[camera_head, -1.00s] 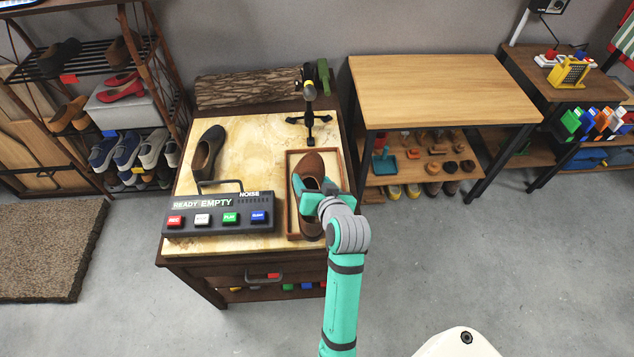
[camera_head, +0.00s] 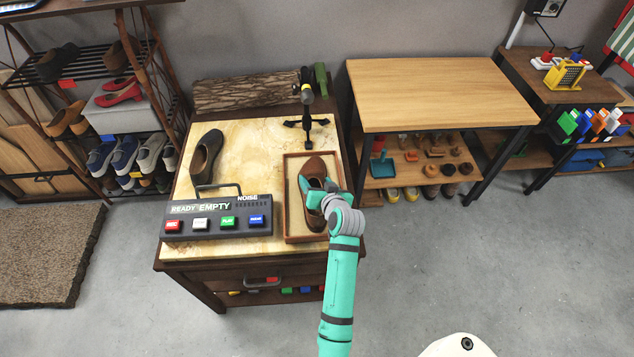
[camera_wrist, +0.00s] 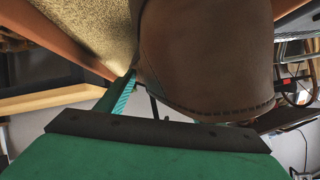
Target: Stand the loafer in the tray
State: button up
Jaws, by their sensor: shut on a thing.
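The brown loafer (camera_head: 312,170) is in or just above the tray (camera_head: 289,205), its toe toward the back and its opening up. The tray is shallow, with a brown rim and a pale floor, on the cabinet's right side. My gripper (camera_head: 322,193) is shut on the loafer at its middle and rear, hiding part of it. In the wrist view the brown leather of the loafer (camera_wrist: 205,50) with its stitched edge fills the upper middle, close to the jaws. The textured tray floor (camera_wrist: 95,35) shows at upper left. I cannot tell whether the sole touches the floor.
A recorder box with coloured buttons (camera_head: 218,218) is at the front left. A black stand (camera_head: 307,120) is close behind the tray. A wooden table (camera_head: 440,90) stands to the right.

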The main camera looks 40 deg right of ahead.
jog(key=shift+f, duration=0.2)
jog(key=o, duration=1.3)
jog(key=shift+a+r, duration=0.1)
jog(key=v, duration=1.2)
jog(key=shift+w, duration=0.1)
